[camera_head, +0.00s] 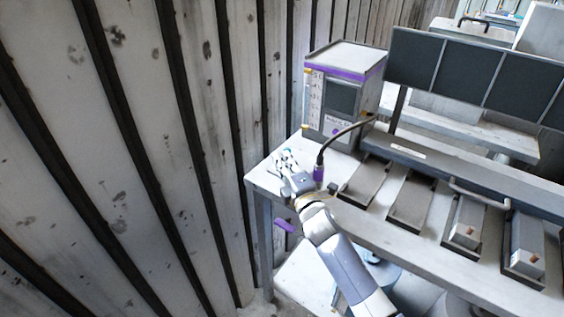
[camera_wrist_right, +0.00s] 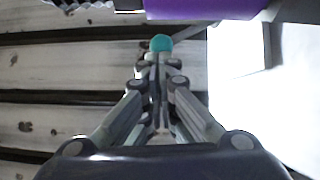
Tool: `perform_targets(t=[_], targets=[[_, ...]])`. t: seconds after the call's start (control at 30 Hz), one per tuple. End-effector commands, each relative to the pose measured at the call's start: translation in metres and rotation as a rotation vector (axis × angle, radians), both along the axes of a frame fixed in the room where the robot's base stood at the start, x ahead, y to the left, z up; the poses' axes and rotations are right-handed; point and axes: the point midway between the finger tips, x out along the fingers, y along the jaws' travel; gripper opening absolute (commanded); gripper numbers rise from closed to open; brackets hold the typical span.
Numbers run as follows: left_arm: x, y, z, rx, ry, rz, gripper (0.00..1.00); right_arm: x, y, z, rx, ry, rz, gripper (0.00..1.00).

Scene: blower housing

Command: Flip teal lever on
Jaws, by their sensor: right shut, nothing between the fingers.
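The teal lever shows its round knob (camera_wrist_right: 161,43) in the right wrist view, straight ahead of my fingertips. The knob looks very close to the tips; whether they touch I cannot tell. Its stem and base are hidden behind the fingers. My right gripper (camera_head: 284,158) is over the left end of the bench in the head view, and its fingers (camera_wrist_right: 158,66) are shut with nothing between them. In the head view the lever is too small and covered to make out clearly. My left gripper is not in view.
A grey box with a purple stripe (camera_head: 345,71) stands behind my gripper on the bench (camera_head: 412,238). A black cable with a purple plug (camera_head: 319,173) is just right of the gripper. Several trays, some with blocks, lie farther right. A plank wall (camera_head: 150,150) is on the left.

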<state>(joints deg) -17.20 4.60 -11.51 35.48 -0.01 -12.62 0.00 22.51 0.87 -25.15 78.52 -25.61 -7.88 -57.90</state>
Motion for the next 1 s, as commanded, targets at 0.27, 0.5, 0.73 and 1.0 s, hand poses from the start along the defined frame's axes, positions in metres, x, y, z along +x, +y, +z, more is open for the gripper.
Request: perform_targets(t=[0.27,0.5,0.73,1.0], targets=[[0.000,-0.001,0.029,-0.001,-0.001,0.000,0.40,0.005,-0.004,0.013,0.043,0.063,-0.001,0.00],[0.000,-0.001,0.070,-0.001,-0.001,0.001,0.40,0.013,-0.010,0.026,0.121,0.172,-0.001,0.00],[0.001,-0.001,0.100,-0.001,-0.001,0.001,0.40,0.023,-0.017,0.030,0.206,0.288,-0.001,0.00],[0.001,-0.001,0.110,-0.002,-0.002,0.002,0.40,0.031,-0.023,0.030,0.249,0.343,-0.001,0.00]])
